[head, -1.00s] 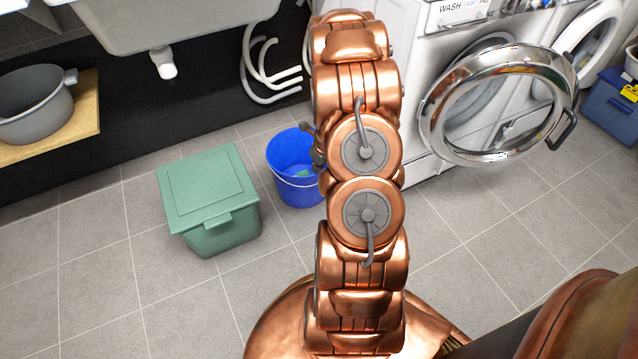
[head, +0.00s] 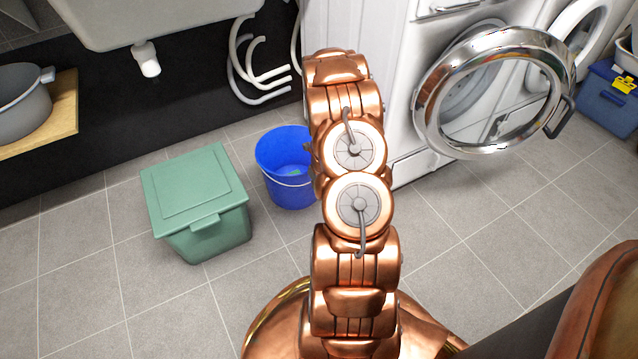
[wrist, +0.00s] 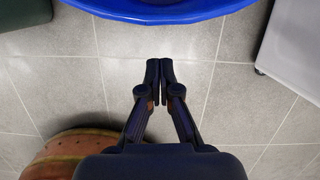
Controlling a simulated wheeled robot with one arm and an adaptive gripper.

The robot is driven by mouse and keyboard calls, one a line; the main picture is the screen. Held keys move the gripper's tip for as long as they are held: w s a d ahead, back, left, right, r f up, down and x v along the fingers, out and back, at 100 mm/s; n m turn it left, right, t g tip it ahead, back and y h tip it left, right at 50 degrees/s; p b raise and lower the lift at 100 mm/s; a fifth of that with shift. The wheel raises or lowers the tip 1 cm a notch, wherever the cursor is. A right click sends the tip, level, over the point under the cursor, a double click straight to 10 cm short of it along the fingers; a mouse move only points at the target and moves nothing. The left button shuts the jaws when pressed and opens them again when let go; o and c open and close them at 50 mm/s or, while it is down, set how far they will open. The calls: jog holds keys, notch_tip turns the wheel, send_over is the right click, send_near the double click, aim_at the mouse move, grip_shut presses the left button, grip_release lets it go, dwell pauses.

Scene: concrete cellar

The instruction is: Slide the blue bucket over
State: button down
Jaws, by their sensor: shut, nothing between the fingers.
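The blue bucket (head: 284,178) stands upright on the tiled floor, just right of a green lidded bin. In the wrist view the bucket's rim (wrist: 165,14) crosses the top of the picture. My gripper (wrist: 160,64) is shut and empty, its fingertips pointing toward the bucket with a gap of floor showing between them in the picture. In the head view my arm hides the gripper.
The green bin (head: 198,205) stands close to the bucket's left. A white washing machine with an open round door (head: 490,95) is to the right. A sink (head: 150,20) and grey hoses (head: 255,70) are behind. Floor in front of the bin is clear.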

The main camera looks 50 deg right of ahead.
jog(key=shift+w+d+r, duration=0.15)
jog(key=shift+w+d, duration=0.15)
jog(key=shift+w, duration=0.6)
jog(key=shift+w+d+r, duration=0.1)
jog(key=shift+w+d, duration=0.15)
jog(key=shift+w, duration=0.65)
jog(key=shift+w+a, duration=0.1)
